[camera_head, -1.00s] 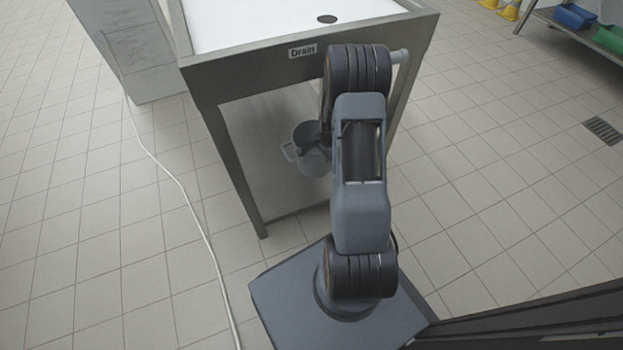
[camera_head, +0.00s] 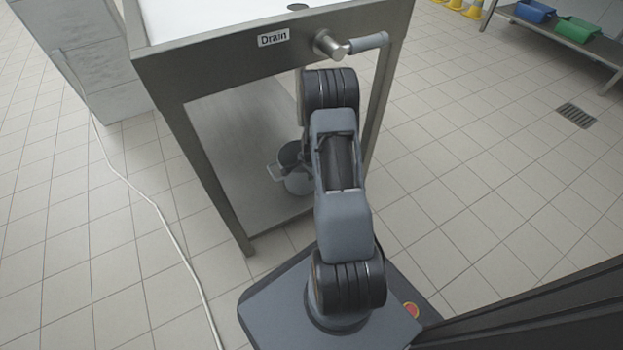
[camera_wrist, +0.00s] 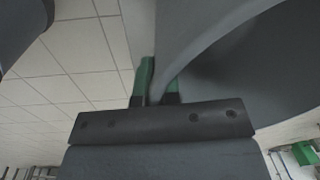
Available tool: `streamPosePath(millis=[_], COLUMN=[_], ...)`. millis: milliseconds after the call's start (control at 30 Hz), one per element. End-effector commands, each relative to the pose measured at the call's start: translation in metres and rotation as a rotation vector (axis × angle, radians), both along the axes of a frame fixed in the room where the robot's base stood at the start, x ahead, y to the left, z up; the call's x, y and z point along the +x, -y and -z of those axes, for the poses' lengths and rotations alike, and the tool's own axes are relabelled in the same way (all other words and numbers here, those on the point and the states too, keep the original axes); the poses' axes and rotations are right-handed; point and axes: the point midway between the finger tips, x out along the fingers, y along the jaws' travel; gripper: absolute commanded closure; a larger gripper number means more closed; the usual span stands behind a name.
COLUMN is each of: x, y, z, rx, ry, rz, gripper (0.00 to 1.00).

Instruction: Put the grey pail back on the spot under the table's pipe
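The grey pail (camera_head: 298,182) is in the table's lower space in the head view, partly hidden by my arm. A side handle sticks out to its left. In the wrist view the pail's grey wall (camera_wrist: 190,22) fills the upper right, and part of it runs between my green fingertips. My gripper (camera_wrist: 160,82) is shut on the pail; its fingers are hidden in the head view. I cannot tell whether the pail touches the lower shelf. A short metal pipe (camera_head: 330,45) with a grey handle sticks out of the table's front, right of the "Drain" label.
The steel table (camera_head: 220,75) has a front leg (camera_head: 215,180) left of the pail and another at right. Its lower shelf (camera_head: 240,130) lies between them. A pale cable (camera_head: 150,200) runs along the floor at left. A low rack (camera_head: 560,38) stands far right. Open tiles lie right.

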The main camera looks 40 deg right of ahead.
Motion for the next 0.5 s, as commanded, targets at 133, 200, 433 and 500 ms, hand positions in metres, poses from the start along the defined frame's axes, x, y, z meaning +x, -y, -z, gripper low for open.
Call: streamPosePath(millis=[133,200,433,500], x=[0.0004,0.0003,0.0,0.0], y=[0.0003,0.0003,0.0002,0.0002], z=[0.0103,0.0091,0.0108,0.0105], rx=[-0.001,-0.001,0.0,0.0], ry=[0.001,0.001,0.0,0.0], rz=[0.0,0.0,0.0,0.0], gripper=[1.0,1.0,0.95,0.88])
